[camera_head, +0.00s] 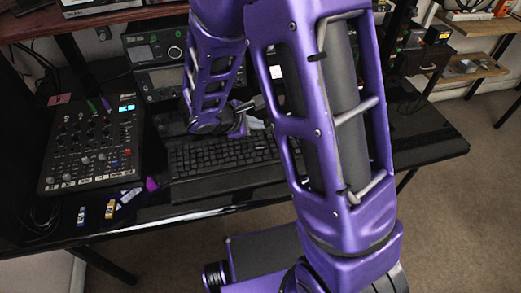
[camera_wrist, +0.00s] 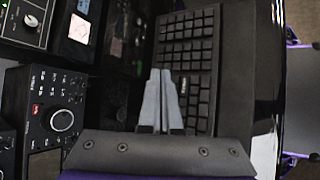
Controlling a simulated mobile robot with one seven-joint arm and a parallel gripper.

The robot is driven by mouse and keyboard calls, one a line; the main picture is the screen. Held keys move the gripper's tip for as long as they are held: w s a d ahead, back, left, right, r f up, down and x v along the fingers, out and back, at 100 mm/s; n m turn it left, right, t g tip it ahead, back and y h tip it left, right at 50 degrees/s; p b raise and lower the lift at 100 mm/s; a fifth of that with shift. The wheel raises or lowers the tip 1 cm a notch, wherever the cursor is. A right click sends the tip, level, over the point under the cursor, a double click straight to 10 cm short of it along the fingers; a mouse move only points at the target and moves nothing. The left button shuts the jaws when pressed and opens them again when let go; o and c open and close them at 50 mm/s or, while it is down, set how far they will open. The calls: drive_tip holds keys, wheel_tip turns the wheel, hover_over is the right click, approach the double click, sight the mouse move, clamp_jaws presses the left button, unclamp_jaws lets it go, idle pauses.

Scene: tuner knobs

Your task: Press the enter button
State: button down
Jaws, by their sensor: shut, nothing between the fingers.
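The black keyboard (camera_head: 225,153) lies on the desk, partly behind my arm in the head view. In the wrist view the keyboard (camera_wrist: 190,35) runs up and down the picture, its keys in rows. One key (camera_wrist: 184,86) carries a pale mark; it is too small to read, and I cannot tell for sure which key is enter. My gripper (camera_wrist: 161,72) is shut and empty, its grey fingers over the left edge of the keyboard, close to the marked key. I cannot tell whether the tips touch anything. In the head view my gripper (camera_head: 246,104) is beyond the keyboard's far edge, partly hidden.
A mixer (camera_head: 90,145) with several knobs stands left of the keyboard. Radio units (camera_head: 155,60) stand behind it. In the wrist view a radio with a large knob (camera_wrist: 62,120) is at the left. Small sticks (camera_head: 108,211) lie at the desk's front. The desk's right side is clear.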

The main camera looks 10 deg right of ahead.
drive_tip(key=b, duration=0.2)
hover_over(257, 150)
wheel_tip(257, 150, down, 4)
drive_tip(key=shift+f, duration=0.15)
drive_tip(key=shift+f+b, duration=0.35)
drive_tip(key=shift+f, duration=0.65)
drive_tip(key=shift+f, duration=0.1)
idle(1.0)
drive_tip(key=shift+f, duration=0.35)
drive_tip(key=shift+f, duration=0.3)
idle(0.5)
drive_tip(key=shift+r, duration=0.1)
drive_tip(key=shift+r+p, duration=0.4)
drive_tip(key=shift+r, duration=0.25)
drive_tip(key=shift+r, duration=0.1)
